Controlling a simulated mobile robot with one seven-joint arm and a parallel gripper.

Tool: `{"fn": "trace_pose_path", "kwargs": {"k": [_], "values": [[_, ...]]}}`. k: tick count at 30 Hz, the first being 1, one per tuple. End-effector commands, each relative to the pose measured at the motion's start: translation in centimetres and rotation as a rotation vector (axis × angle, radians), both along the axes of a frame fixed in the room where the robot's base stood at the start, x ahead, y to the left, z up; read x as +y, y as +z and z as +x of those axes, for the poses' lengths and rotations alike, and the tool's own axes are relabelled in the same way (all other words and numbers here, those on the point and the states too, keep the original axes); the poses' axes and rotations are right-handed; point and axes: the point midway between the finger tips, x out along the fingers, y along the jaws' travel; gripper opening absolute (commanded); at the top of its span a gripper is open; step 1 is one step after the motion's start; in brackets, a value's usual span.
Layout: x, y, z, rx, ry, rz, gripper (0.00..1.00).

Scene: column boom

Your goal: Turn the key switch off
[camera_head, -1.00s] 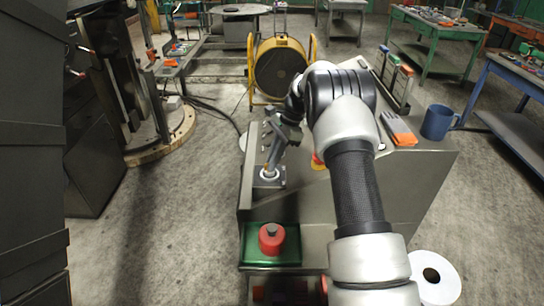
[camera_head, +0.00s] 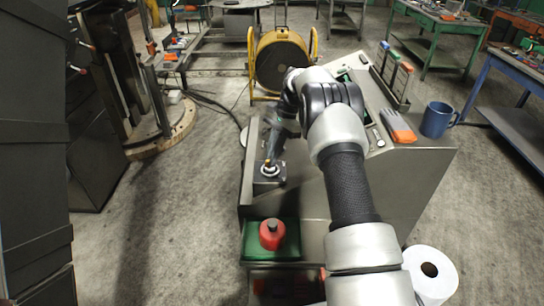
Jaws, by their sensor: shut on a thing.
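The key switch (camera_head: 268,182) is a small dark box with a light round face, on the left end of the grey console (camera_head: 310,205). My gripper (camera_head: 271,163) points down at the top of this switch. It is shut on the key, which is mostly hidden by the fingers. A small yellowish part shows at the fingertips. The key's exact angle is too small to tell.
A red round-topped can (camera_head: 272,234) stands on a green tray (camera_head: 253,245) in front of the switch. A blue mug (camera_head: 437,120) and an orange-and-grey item (camera_head: 397,126) sit on the console's right. A yellow fan (camera_head: 282,62) stands behind.

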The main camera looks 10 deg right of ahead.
Motion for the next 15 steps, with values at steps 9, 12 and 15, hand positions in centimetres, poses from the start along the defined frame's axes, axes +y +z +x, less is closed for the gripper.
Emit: {"fn": "trace_pose_path", "kwargs": {"k": [9, 12, 15], "values": [[-0.04, 0.0, -0.01, -0.001, 0.001, -0.001, 0.28], [-0.03, 0.0, -0.01, 0.0, 0.0, -0.001, 0.28], [-0.05, 0.07, 0.02, 0.0, 0.0, -0.001, 0.28]]}}
